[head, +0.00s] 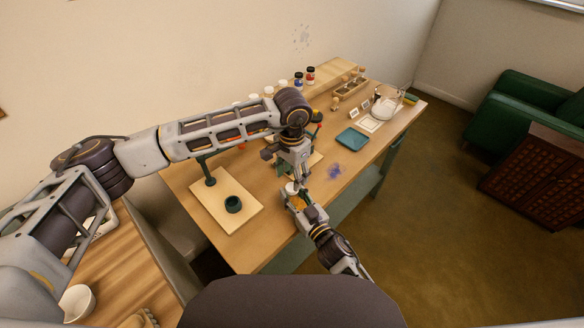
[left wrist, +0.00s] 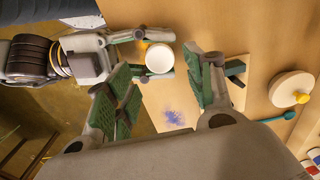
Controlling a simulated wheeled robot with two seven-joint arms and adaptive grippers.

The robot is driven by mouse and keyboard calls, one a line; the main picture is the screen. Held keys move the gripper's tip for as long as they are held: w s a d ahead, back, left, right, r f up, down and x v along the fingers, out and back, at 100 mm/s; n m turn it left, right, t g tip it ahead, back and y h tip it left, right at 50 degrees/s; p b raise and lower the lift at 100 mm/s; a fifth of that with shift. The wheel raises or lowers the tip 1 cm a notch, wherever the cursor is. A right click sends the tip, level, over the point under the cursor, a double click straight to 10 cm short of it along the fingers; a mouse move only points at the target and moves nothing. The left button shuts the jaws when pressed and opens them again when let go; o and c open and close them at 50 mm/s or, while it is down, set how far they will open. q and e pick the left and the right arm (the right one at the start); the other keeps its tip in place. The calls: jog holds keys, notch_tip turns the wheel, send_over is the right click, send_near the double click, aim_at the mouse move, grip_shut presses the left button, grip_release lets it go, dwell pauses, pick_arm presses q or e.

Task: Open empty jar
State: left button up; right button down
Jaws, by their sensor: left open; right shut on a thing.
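A small jar with a round white lid (head: 291,188) is held near the table's front edge. The lid also shows from above in the left wrist view (left wrist: 160,59). My right gripper (head: 295,196) is shut on the jar, its fingers on either side in the left wrist view (left wrist: 150,53). The jar's body is mostly hidden by the lid and fingers. My left gripper (head: 294,178) is open just above the lid. In the left wrist view, its green-padded fingers (left wrist: 165,88) are spread apart, with the lid showing beyond the gap and nothing gripped.
Blue powder (head: 334,171) marks the table beside the grippers. A blue tray (head: 352,138) lies to the right. Several jars, including a red one (head: 310,76), stand along the back.

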aim_at(292, 187)
pick_arm(q)
jog(key=shift+f, duration=2.3)
jog(key=c, duration=1)
jog(key=shift+c, duration=0.2)
